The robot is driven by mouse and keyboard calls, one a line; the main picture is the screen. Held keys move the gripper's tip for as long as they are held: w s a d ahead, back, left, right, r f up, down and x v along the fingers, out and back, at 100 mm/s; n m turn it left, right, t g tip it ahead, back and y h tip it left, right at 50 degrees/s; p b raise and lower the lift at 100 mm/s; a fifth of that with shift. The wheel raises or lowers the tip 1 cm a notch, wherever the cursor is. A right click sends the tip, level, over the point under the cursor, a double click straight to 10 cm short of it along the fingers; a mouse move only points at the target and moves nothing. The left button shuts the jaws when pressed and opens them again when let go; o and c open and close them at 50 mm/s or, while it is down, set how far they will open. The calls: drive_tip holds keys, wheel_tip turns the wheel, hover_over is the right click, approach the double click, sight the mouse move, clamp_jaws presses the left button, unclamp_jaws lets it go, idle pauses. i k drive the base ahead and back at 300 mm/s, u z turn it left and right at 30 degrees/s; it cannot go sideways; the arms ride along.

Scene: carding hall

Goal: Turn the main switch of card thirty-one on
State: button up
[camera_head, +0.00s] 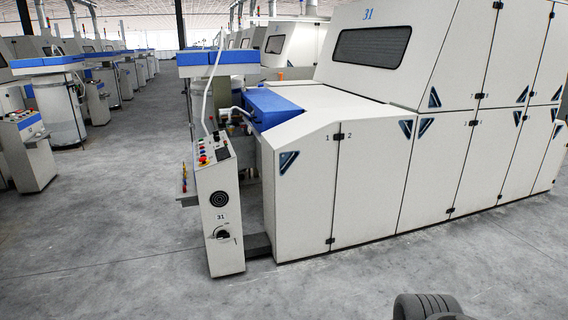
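Card thirty-one (372,160) is a large cream machine with a blue "31" on its upper housing, filling the right half of the head view. Its control post (226,262) stands upright at the machine's front left corner and carries a "31" label. The main switch (221,234) is a dark round rotary knob with a pale plate low on the post's face, below the label. Its exact pointer position is too small to read. My gripper is not in view. A dark grey rounded part at the bottom right edge seems to be mine.
Above the switch are a round black grille (219,199) and a sloped panel (212,150) with coloured buttons and a red knob. A similar control post (28,150) stands at the far left by another machine. The grey floor (120,260) before the post is clear.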

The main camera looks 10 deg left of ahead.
sight(222, 233)
drive_tip(key=u, duration=0.7)
drive_tip(key=i, duration=2.3)
drive_tip(key=u, duration=1.15)
drive_tip(key=i, duration=0.6)
drive_tip(key=u, duration=0.1)
